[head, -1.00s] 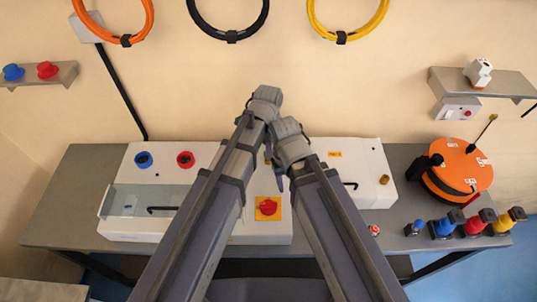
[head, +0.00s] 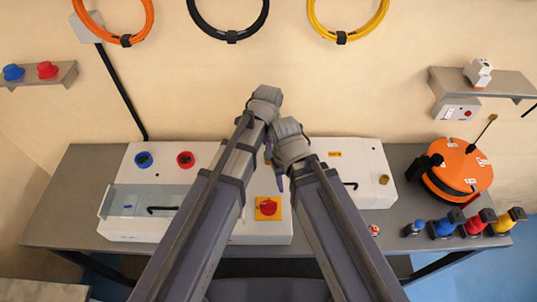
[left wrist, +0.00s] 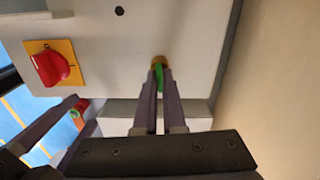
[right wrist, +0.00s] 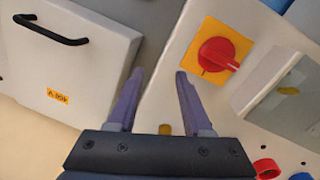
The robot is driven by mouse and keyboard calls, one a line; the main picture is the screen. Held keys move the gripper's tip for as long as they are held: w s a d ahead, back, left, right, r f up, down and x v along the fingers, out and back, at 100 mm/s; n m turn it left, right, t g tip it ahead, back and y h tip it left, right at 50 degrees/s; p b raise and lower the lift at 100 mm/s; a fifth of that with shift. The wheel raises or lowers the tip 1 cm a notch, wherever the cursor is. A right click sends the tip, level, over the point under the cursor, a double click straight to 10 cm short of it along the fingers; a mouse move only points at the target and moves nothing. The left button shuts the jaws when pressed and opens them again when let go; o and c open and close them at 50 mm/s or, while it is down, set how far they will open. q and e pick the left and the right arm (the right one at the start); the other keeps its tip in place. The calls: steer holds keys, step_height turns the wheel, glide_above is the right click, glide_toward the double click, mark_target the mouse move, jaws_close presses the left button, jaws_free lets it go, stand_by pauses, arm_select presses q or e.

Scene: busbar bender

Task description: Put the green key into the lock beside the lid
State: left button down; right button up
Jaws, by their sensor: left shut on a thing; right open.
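My left gripper (left wrist: 158,78) is shut on the green key (left wrist: 159,80) in the left wrist view. The key's far end meets the round brass lock (left wrist: 158,61) on the white machine panel; how deep it sits I cannot tell. The lock also shows in the right wrist view (right wrist: 165,129), partly behind my gripper. The white box with the lid (right wrist: 65,60) has a black handle and an orange label. My right gripper (right wrist: 155,77) is open and empty over the gap between box and panel. In the head view my arms largely hide the lock and key.
A red rotary switch (head: 267,207) on a yellow plate sits on the panel front. Blue (head: 144,160) and red (head: 185,160) knobs are to its left. An orange reel (head: 460,168) and several coloured connectors stand at the right. My two arms are close together at the wrists.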

arm_select(q)
steer(key=shift+r, duration=0.15)
arm_select(e)
steer(key=shift+r, duration=0.15)
arm_select(q)
steer(key=shift+r+p, duration=1.45)
steer(key=shift+p, duration=0.15)
arm_select(e)
steer(key=shift+r, duration=1.45)
arm_select(q)
steer(key=shift+r, duration=0.15)
arm_select(e)
steer(key=shift+r, duration=0.2)
arm_select(q)
step_height(320, 180, up, 5)
steer(key=p, duration=0.5)
arm_select(e)
step_height(320, 180, up, 5)
steer(key=shift+f, duration=0.1)
arm_select(q)
steer(key=w+a+n, duration=0.2)
steer(key=a+n, duration=0.3)
steer(key=a, duration=1.1)
steer(key=shift+w+a, duration=0.15)
steer(key=shift+a, duration=0.05)
